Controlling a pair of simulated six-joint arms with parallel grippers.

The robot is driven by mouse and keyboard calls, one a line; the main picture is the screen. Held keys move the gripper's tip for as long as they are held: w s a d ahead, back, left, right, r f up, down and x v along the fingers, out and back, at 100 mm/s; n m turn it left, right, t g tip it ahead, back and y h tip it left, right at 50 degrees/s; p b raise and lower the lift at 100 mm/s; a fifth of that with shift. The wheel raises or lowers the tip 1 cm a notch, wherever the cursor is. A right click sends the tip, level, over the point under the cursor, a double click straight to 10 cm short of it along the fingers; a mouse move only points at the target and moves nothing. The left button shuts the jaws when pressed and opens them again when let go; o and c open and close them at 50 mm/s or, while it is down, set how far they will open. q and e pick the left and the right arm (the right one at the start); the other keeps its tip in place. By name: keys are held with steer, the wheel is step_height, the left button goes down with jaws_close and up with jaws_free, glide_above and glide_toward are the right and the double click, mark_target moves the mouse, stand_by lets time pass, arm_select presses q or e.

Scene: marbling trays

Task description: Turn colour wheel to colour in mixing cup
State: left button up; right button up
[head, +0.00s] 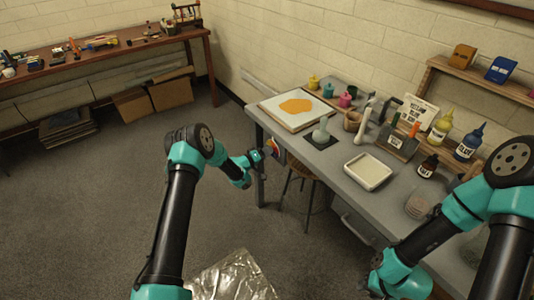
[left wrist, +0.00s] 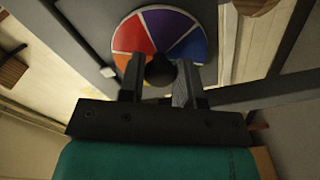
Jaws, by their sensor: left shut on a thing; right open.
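The colour wheel (head: 277,150) is mounted upright on the near left end of the grey bench. In the left wrist view the wheel (left wrist: 172,24) shows orange, red, purple and blue wedges. My left gripper (head: 262,153) is at the wheel, its two fingers (left wrist: 160,82) closed on the dark round knob (left wrist: 160,68) at the wheel's centre. The lower part of the wheel is hidden behind the fingers. A clear cup (head: 418,206) with a faint pinkish tint stands on the bench; I cannot tell if it is the mixing cup. My right gripper (head: 366,286) is open, mostly hidden low in front.
A white tray (head: 386,170) and a framed sheet with an orange patch (head: 270,111) lie on the bench. Small paint pots, bottles and a dark rack (head: 400,146) stand behind. A stool (head: 301,168) is under the bench. A shiny foil-like sheet (head: 235,280) lies low in front.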

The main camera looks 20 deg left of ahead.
arm_select(q)
steer(key=o, duration=0.9)
steer(key=shift+s+a, duration=0.1)
steer(key=v, duration=1.7)
steer(key=shift+s, duration=0.1)
steer(key=s+d+f+m+g+y, duration=0.1)
steer(key=s+d+f+g+y, duration=0.3)
steer(key=s, duration=0.5)
steer(key=s+d+f+g+y, duration=0.25)
steer(key=s+d+g, duration=0.25)
steer(key=s+d, duration=0.3)
steer(key=s+d+m+g, duration=0.1)
steer(key=s+g, duration=0.3)
steer(key=s, duration=1.1)
steer(key=shift+d+r+m, duration=0.3)
steer(key=shift+d+r, duration=0.05)
